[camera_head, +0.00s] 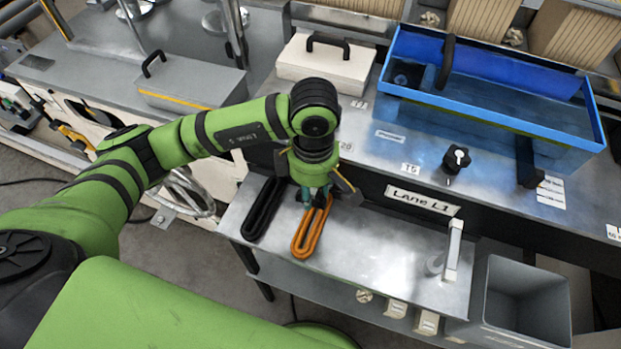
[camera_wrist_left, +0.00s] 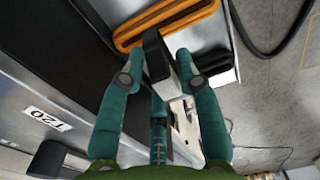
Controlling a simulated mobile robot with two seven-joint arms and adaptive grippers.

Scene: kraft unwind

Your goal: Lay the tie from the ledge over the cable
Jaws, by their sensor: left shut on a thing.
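My left gripper (camera_head: 317,196) is above the steel ledge (camera_head: 375,250), over the far end of an orange loop (camera_head: 308,238). A black loop (camera_head: 263,208) lies to the left of the orange one. In the left wrist view, my teal fingers (camera_wrist_left: 163,62) are closed around a dark, flat, strap-like piece (camera_wrist_left: 155,52), which may be the tie. Its end points toward the orange loop (camera_wrist_left: 165,22); whether it touches the loop I cannot tell. The black loop also shows in the wrist view (camera_wrist_left: 207,65). Which loop is the cable is unclear. My right gripper is not in view.
The panel behind carries a "Lane L1" label (camera_head: 422,200). A blue tray (camera_head: 490,90) sits on the counter. The ledge's middle right is clear.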

